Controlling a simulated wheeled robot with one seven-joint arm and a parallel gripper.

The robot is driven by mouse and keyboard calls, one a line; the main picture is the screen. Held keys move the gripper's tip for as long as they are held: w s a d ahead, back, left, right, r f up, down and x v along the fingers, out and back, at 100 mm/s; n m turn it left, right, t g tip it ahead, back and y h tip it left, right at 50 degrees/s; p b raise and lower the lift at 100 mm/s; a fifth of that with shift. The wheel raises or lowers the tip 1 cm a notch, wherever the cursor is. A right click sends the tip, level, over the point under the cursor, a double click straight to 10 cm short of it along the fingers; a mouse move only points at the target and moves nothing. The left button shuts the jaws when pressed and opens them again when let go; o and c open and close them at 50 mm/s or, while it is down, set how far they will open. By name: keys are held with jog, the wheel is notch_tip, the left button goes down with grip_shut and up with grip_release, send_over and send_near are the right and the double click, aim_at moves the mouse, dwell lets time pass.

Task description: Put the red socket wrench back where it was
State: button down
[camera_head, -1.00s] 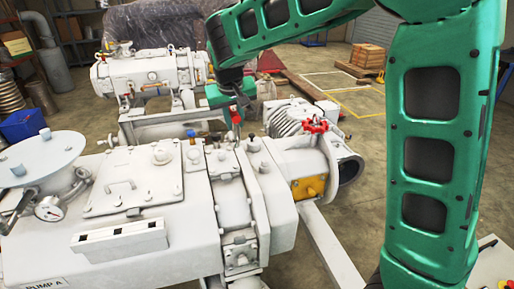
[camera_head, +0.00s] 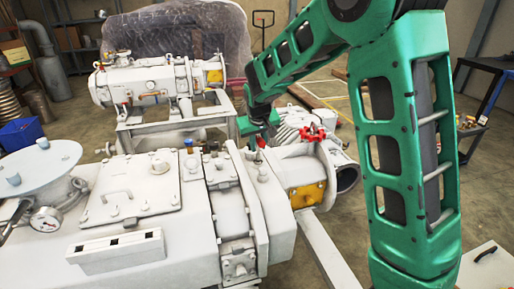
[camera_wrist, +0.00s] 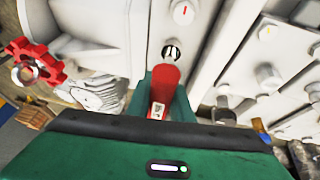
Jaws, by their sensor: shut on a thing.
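The red socket wrench (camera_wrist: 165,86) is between the fingers of my gripper (camera_wrist: 164,108), which is shut on it. In the wrist view its red body points away toward a round dark opening or socket end (camera_wrist: 172,52) at the pump's top surface; I cannot tell whether it touches. In the head view my gripper (camera_head: 257,124) is low over the right part of the white pump (camera_head: 180,215). Only a small red bit of the wrench (camera_head: 261,141) shows below it, close to the pump's top.
A red handwheel valve (camera_head: 312,133) stands right of my gripper; it also shows in the wrist view (camera_wrist: 33,62). Several bolts and plugs stick up nearby, one with a red mark (camera_wrist: 184,12). A second white pump (camera_head: 150,83) stands behind.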

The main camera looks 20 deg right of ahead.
jog(key=shift+f, duration=0.4)
jog(key=c, duration=1.6)
grip_release()
